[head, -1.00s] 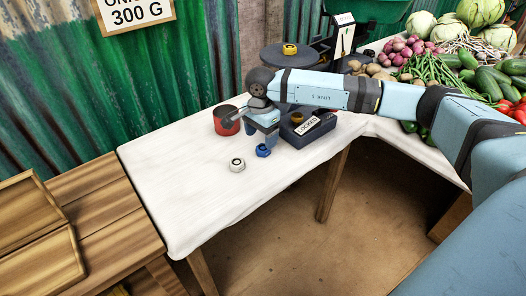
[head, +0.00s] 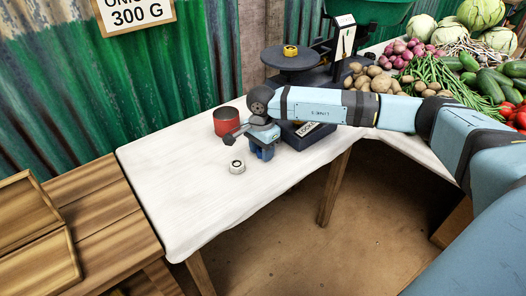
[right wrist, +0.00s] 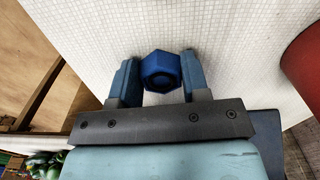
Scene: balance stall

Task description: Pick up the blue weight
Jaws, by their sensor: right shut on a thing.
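The blue weight (right wrist: 161,72) is a small hexagonal piece, seen between the two fingers in the right wrist view. My right gripper (right wrist: 159,75) is shut on it, one finger on each side. In the head view my right gripper (head: 262,151) is low over the white-covered table, and its fingers and wrist hide most of the blue weight. I cannot tell whether the weight still touches the cloth. My left gripper is not in view.
A white weight (head: 237,167) stands just left of the gripper. A red can (head: 227,121) stands behind it. The dark scale (head: 292,60) holds a yellow weight (head: 290,50) on its pan. The table's front left (head: 190,210) is clear; vegetables lie at right.

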